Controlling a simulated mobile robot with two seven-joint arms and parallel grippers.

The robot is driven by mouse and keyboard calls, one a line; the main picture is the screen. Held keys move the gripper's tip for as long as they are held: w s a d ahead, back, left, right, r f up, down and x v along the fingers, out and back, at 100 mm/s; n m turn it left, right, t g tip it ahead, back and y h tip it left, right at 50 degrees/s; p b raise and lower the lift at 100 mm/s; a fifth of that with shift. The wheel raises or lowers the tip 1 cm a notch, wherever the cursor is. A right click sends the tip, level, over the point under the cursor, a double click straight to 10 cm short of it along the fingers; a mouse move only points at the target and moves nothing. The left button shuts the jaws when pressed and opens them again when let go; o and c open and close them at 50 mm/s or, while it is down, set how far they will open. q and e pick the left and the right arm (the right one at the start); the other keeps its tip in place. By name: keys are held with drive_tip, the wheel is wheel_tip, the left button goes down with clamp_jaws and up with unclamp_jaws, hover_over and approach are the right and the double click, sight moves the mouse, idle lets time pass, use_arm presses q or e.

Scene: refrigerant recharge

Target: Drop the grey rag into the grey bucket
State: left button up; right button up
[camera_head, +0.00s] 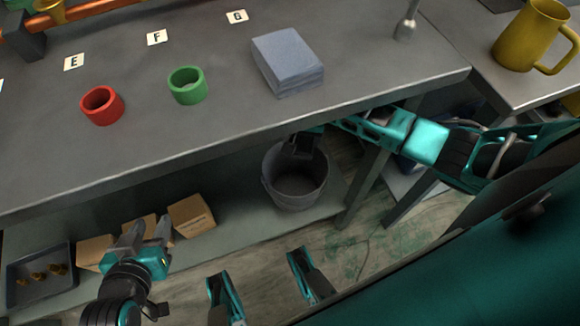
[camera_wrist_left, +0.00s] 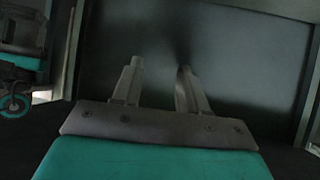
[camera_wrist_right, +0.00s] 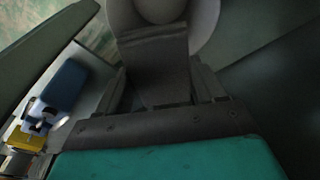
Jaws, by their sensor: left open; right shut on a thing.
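The grey bucket (camera_head: 296,193) stands on the lower shelf under the bench, open side up. My right gripper (camera_head: 314,131) is over the bucket's rim, under the bench's front edge. It is shut on the dark grey rag (camera_head: 299,148), which hangs down over the bucket's mouth. In the right wrist view the rag (camera_wrist_right: 157,62) is between the fingers, with the round bucket (camera_wrist_right: 207,22) behind it. The rag's lower end against the bucket is hard to make out. My left gripper (camera_head: 149,232) is open and empty, in front of the lower shelf.
The bench top (camera_head: 190,125) holds a red ring-shaped cup (camera_head: 102,106), a green one (camera_head: 187,86) and a blue-grey stack (camera_head: 288,62). Cardboard boxes (camera_head: 190,216) and a dark tray (camera_head: 40,275) are on the lower shelf. A table leg (camera_head: 362,180) stands right of the bucket.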

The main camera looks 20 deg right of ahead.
drive_tip(key=shift+f, duration=0.45)
wheel_tip(320, 180, down, 4)
drive_tip(key=b, duration=0.4)
drive_tip(key=shift+s+a+r, duration=0.1)
drive_tip(key=shift+s, duration=0.05)
use_arm(q)
drive_tip(key=f, duration=0.1)
drive_tip(key=d+f, duration=0.1)
drive_tip(key=shift+w+d+f+b, duration=0.1)
drive_tip(key=shift+d+f+b, duration=0.2)
drive_tip(key=shift+f+b, duration=0.05)
use_arm(e)
drive_tip(key=shift+f, duration=0.5)
drive_tip(key=o, duration=1)
use_arm(q)
drive_tip(key=shift+a, duration=0.15)
